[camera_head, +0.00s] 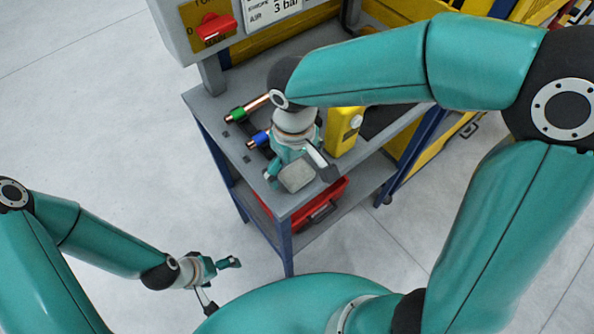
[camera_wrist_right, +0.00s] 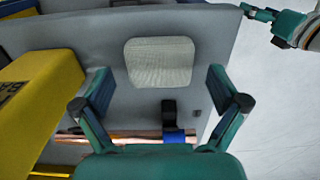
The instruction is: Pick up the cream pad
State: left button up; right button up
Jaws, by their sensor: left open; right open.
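The cream pad (camera_head: 297,176) lies flat on the grey table (camera_head: 240,170) near its front corner. It also shows in the right wrist view (camera_wrist_right: 160,62), a pale ribbed square with rounded corners. My right gripper (camera_head: 299,172) is open above the table at the pad. In the right wrist view its two fingers (camera_wrist_right: 160,95) stand wide apart, with the pad beyond and between them, not gripped. My left gripper (camera_head: 222,283) is open and empty, low at the left, away from the table.
A yellow block-like device (camera_head: 344,130) stands close to my right gripper. Copper tubes with a green fitting (camera_head: 237,114) and a blue fitting (camera_head: 258,138) lie behind it. A red toolbox (camera_head: 325,207) sits on the lower shelf. The floor at left is clear.

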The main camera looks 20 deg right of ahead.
aim_at(294, 170)
jog(key=shift+f, duration=0.35)
jog(key=c, duration=1.1)
jog(key=shift+r, duration=0.1)
jog(key=shift+c, duration=0.2)
notch_tip(294, 170, up, 20)
jog(key=shift+p, duration=0.45)
